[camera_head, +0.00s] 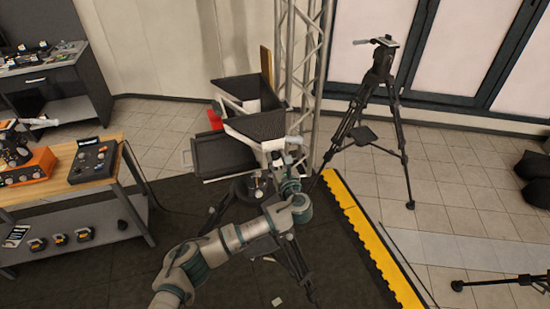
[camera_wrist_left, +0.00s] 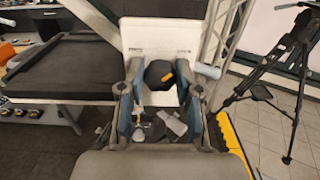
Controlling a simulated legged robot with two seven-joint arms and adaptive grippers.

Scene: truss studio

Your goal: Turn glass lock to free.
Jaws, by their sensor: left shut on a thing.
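The teleprompter (camera_head: 262,125) stands on a tripod in front of the truss, with a dark hood and a pale body. Its white front panel (camera_wrist_left: 160,36) fills the upper middle of the left wrist view. A black round knob (camera_wrist_left: 158,72) with a yellow mark, which looks like the glass lock, sits below that panel. My left gripper (camera_wrist_left: 160,80) has its two blue-sided fingers on either side of the knob and is shut on it. In the head view my left gripper (camera_head: 275,168) is small and partly hidden at the teleprompter's underside. My right gripper is not in view.
A dark flat panel (camera_head: 222,155) extends left of the teleprompter. The metal truss (camera_head: 300,60) rises just behind it. A camera tripod (camera_head: 378,100) stands to the right. A wooden workbench (camera_head: 75,190) with devices is at left. A yellow edge strip (camera_head: 375,245) borders the dark mat.

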